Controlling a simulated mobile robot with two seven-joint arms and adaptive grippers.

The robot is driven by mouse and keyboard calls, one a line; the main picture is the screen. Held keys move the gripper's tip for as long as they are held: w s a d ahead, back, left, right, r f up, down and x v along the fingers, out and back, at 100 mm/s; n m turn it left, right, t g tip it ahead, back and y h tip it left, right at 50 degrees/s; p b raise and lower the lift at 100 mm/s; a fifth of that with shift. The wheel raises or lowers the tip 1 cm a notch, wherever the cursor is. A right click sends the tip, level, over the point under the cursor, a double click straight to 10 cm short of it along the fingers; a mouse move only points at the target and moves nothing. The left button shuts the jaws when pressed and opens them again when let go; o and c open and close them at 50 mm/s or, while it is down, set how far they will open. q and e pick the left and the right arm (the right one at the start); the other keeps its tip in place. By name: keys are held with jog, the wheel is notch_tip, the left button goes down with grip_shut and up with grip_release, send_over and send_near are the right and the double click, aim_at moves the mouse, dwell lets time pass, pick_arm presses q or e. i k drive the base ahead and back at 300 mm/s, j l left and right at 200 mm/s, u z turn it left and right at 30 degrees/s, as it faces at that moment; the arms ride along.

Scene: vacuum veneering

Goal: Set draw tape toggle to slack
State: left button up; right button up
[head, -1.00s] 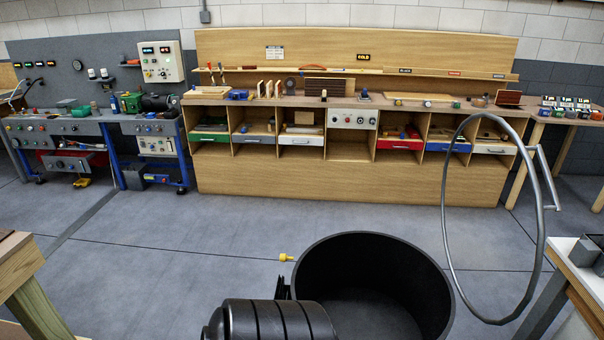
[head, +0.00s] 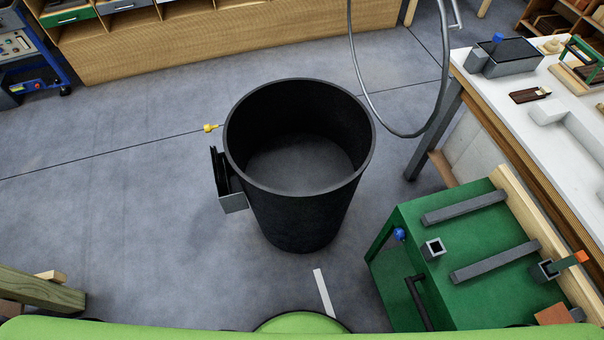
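I cannot pick out the draw tape toggle for certain in the head view. A large open black drum (head: 300,225) stands on the floor in the middle, empty inside. A small yellow fitting (head: 210,128) sticks out from its upper left side, and a grey box-like bracket (head: 233,203) hangs on its left wall. A green cabinet (head: 410,285) at the lower right carries a blue knob (head: 399,234) and an orange-tipped part (head: 572,261); none of these is clearly a toggle. Neither of my grippers is in view.
A white-topped bench (head: 500,95) stands at the right with a grey box and small items on it. A large grey hoop (head: 362,75) stands behind the drum. A wooden bench front (head: 230,40) runs along the back. The floor left of the drum is clear.

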aim_at(208, 127)
jog(key=k+j, duration=0.1)
jog(key=j, duration=0.35)
jog(key=k+j, duration=0.1)
jog(key=j, duration=0.35)
jog(key=k+j, duration=0.1)
jog(key=j, duration=0.35)
jog(key=k+j+u, duration=0.1)
jog(key=j, duration=0.35)
